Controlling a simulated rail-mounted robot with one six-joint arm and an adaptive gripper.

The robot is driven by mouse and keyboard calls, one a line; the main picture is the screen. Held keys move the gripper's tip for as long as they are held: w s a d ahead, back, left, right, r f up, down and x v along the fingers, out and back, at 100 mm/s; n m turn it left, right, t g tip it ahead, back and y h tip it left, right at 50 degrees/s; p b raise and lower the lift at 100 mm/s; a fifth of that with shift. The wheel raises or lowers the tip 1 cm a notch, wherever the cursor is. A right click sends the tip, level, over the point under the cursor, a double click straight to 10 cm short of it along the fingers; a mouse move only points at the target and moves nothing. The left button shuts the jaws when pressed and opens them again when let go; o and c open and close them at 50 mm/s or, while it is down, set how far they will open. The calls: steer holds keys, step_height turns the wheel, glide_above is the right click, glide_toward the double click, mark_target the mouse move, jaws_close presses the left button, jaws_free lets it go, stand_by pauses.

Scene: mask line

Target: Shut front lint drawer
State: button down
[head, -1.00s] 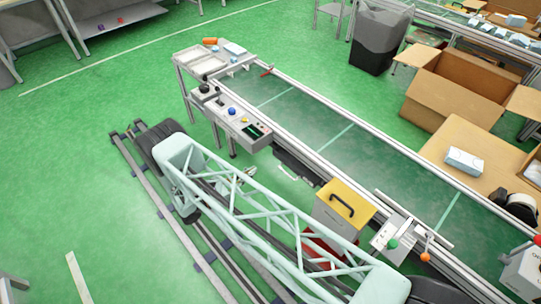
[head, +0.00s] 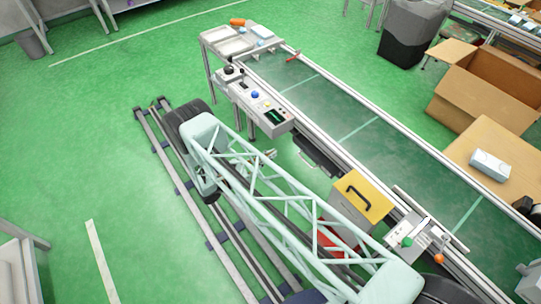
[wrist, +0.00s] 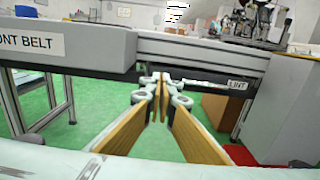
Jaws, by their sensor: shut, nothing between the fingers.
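The front lint drawer (head: 318,156) is a dark, shallow tray under the near side of the conveyor, and it appears to stick out from the frame. In the wrist view its dark front (wrist: 208,83) carries a white LINT label (wrist: 237,84) at the right end. My gripper (wrist: 161,78) is shut and empty, its tan fingers together, pointing at the left part of the drawer front. Whether the tips touch it cannot be told. In the head view my gripper (head: 268,156) is small, left of the drawer, partly hidden by my arm.
A control box (head: 262,108) with buttons stands left of the drawer; its housing fills the upper left of the wrist view (wrist: 70,45). A grey bin with a yellow lid (head: 362,196) stands right of the drawer. Green floor is open at left.

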mark_target(296, 140)
steer(key=shift+b+x, duration=0.65)
steer(key=shift+x, duration=5.35)
steer(key=shift+w, duration=0.15)
